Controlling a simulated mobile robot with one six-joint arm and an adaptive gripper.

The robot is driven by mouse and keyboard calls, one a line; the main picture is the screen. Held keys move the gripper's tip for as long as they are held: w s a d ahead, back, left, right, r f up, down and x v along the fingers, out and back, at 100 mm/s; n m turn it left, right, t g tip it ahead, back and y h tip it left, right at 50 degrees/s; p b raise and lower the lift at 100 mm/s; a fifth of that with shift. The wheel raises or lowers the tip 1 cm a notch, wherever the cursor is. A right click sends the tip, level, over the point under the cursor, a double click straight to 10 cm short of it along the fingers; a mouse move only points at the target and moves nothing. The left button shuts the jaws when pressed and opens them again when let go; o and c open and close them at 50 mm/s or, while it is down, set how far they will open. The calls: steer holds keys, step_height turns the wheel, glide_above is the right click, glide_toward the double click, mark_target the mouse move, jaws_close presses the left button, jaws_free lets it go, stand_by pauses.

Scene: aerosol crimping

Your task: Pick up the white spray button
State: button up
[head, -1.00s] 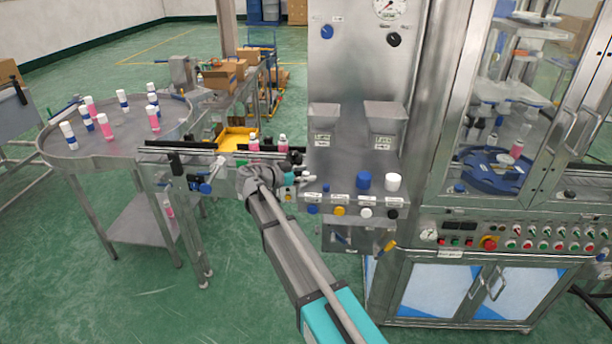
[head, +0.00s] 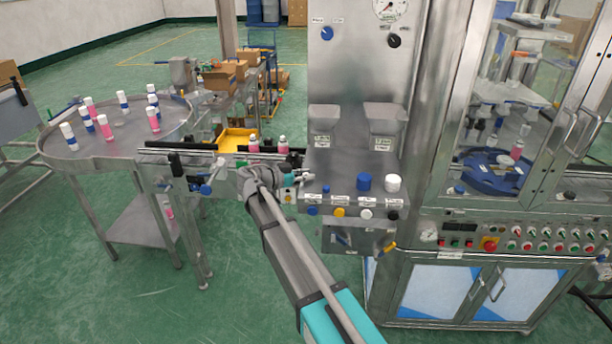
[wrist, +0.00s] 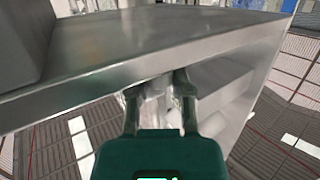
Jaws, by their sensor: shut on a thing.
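My gripper (wrist: 157,84) is at the lower middle of the wrist view, with its two dark fingers closed around a small pale thing (wrist: 156,96). This appears to be the white spray button, but it is blurred and mostly hidden between the fingers. In the head view, my gripper (head: 303,177) is beside the left end of the steel parts ledge (head: 346,199). The button cannot be made out clearly there. The ledge edge also crosses the wrist view, close to the fingertips.
A small blue button (head: 326,188), a blue cap (head: 363,182) and a white cap (head: 393,183) stand on the ledge. A conveyor with pink bottles (head: 283,145) lies behind my gripper. A round table (head: 62,152) with several bottles is at left.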

steer(key=shift+r, duration=0.2)
step_height(320, 180, up, 2)
steer(key=shift+r+p, duration=0.1)
steer(key=shift+p, duration=1.05)
steer(key=s+d+r+p, duration=0.2)
steer(key=s+r+p, duration=0.3)
steer(key=s, duration=0.1)
steer(key=s+d+r+p, duration=0.2)
steer(key=s+r+p, duration=0.3)
steer(key=s, duration=0.2)
steer(key=shift+s+d+r, duration=0.15)
steer(key=shift+d+r, duration=0.05)
steer(key=shift+d, duration=0.1)
step_height(320, 180, down, 10)
steer(key=b, duration=0.9)
steer(key=shift+f+b, duration=0.1)
steer(key=shift+b, duration=0.25)
steer(key=shift+a, duration=0.1)
